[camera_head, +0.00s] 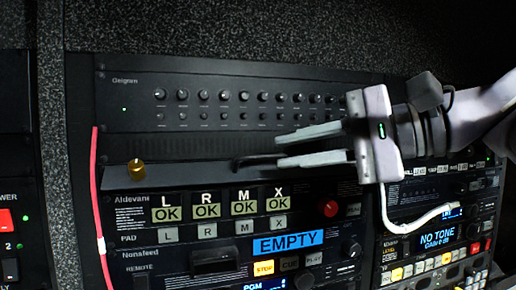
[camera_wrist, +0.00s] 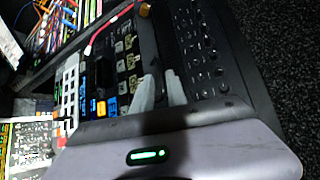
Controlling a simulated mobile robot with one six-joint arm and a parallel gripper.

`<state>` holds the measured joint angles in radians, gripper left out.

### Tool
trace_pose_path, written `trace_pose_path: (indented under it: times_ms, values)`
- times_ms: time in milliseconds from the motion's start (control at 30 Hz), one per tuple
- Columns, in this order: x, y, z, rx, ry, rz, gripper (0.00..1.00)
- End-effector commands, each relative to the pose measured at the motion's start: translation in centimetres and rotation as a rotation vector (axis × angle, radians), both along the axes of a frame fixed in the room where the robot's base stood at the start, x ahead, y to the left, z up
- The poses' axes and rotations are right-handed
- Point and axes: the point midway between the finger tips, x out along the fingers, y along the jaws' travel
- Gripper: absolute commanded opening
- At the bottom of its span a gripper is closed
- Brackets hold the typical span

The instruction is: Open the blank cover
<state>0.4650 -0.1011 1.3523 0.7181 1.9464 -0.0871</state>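A plain black panel, which looks like the blank cover (camera_head: 200,174), spans the rack below the unit with two rows of knobs. A brass knob (camera_head: 136,169) is at its left end and also shows in the wrist view (camera_wrist: 144,9). A dark handle-like bar (camera_head: 245,159) stands out near its middle. My gripper (camera_head: 279,151) comes in from the right, its two grey fingers apart, one above the other, with the tips close to the bar. I cannot tell whether they touch it. The wrist view shows the fingers (camera_wrist: 159,76) spread, with nothing clearly held.
The knobbed unit (camera_head: 220,98) is directly above. Lit OK buttons (camera_head: 206,211), a red knob (camera_head: 328,208) and a blue EMPTY display (camera_head: 288,243) lie below. A red cable (camera_head: 96,200) hangs at the left; a white cable (camera_head: 415,222) hangs under my wrist.

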Motion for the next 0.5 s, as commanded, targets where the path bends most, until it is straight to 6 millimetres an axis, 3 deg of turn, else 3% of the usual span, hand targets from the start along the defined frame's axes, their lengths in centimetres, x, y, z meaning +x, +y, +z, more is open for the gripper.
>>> trace_pose_path:
  times_ms: [200,500]
  values:
    - [1.8,3.2,-0.7,-0.001,0.001,0.001,0.18]
    - [2.4,4.2,-1.1,-0.003,0.000,-0.001,0.18]
